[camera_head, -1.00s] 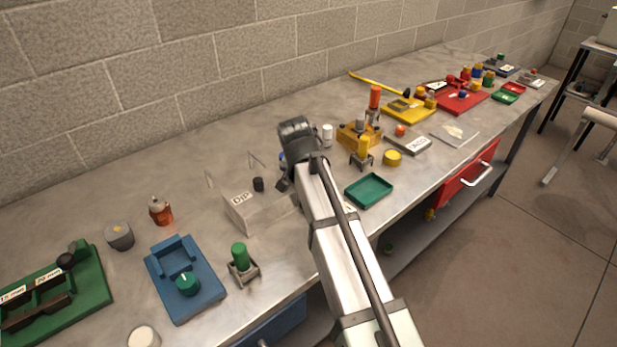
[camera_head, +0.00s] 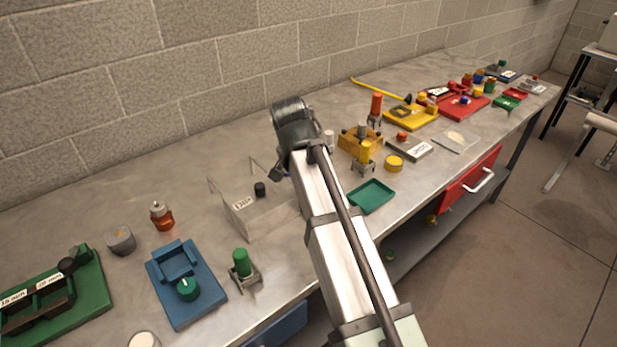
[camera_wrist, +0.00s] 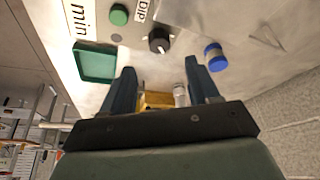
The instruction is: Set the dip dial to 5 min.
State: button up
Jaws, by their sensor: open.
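The dip dial is a black knob (camera_wrist: 159,40) with a small pale mark, beside a white DIP label (camera_wrist: 141,11) in the wrist view. Its setting is too small to read. In the head view a black knob (camera_head: 260,189) shows at a clear, labelled box (camera_head: 262,216), left of my wrist. My gripper (camera_wrist: 162,76) is open and empty, its two dark fingers apart. In the wrist view the knob lies beyond the fingertips, between their lines, not touched. In the head view the fingers are mostly hidden by my arm.
A green tray (camera_head: 371,195) and a yellow block (camera_head: 361,143) stand right of my arm. A blue base with a green knob (camera_head: 187,289) and a green-topped stand (camera_head: 241,263) are at left.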

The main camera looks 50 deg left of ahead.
jog(key=v, duration=0.6)
jog(key=shift+d, duration=0.1)
dwell(0.5)
